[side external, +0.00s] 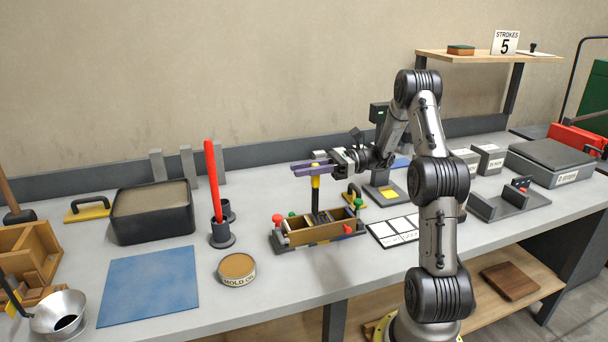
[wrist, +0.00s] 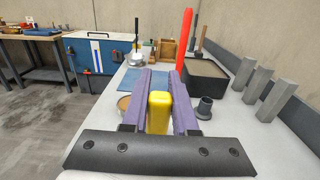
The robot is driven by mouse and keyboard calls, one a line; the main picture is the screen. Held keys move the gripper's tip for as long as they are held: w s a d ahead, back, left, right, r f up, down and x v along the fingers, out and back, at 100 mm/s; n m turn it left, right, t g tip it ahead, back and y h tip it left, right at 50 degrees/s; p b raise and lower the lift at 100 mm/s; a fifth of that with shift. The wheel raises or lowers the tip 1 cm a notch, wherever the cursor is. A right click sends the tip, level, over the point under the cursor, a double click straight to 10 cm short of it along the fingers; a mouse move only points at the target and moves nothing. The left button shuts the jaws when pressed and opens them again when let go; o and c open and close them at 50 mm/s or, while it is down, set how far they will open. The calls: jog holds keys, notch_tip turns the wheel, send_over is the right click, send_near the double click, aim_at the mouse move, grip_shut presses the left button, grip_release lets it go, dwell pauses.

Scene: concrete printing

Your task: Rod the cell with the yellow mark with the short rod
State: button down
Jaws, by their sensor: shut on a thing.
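My gripper (side external: 312,168) has purple fingers and is shut on the yellow handle of the short rod (side external: 315,182). The handle (wrist: 159,112) also shows between the fingers in the wrist view. The rod is upright, its dark shaft pointing down over the wooden mold (side external: 337,233) in the side view. The shaft's lower end meets the mold's middle; I cannot tell how deep it is or in which cell. The mold has red and green knobs. I cannot make out a yellow mark on a cell. The mold is hidden in the wrist view.
A tall red rod (side external: 212,175) stands in a dark holder left of the mold, with another holder (side external: 229,208) beside it. A mold oil tin (side external: 237,269), a blue mat (side external: 150,285) and a black tub (side external: 152,228) lie further left. A card (side external: 393,232) lies right of the mold. A sign reads STROKES 5 (side external: 505,43).

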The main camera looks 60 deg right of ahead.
notch_tip(320, 180, up, 6)
dwell(0.6)
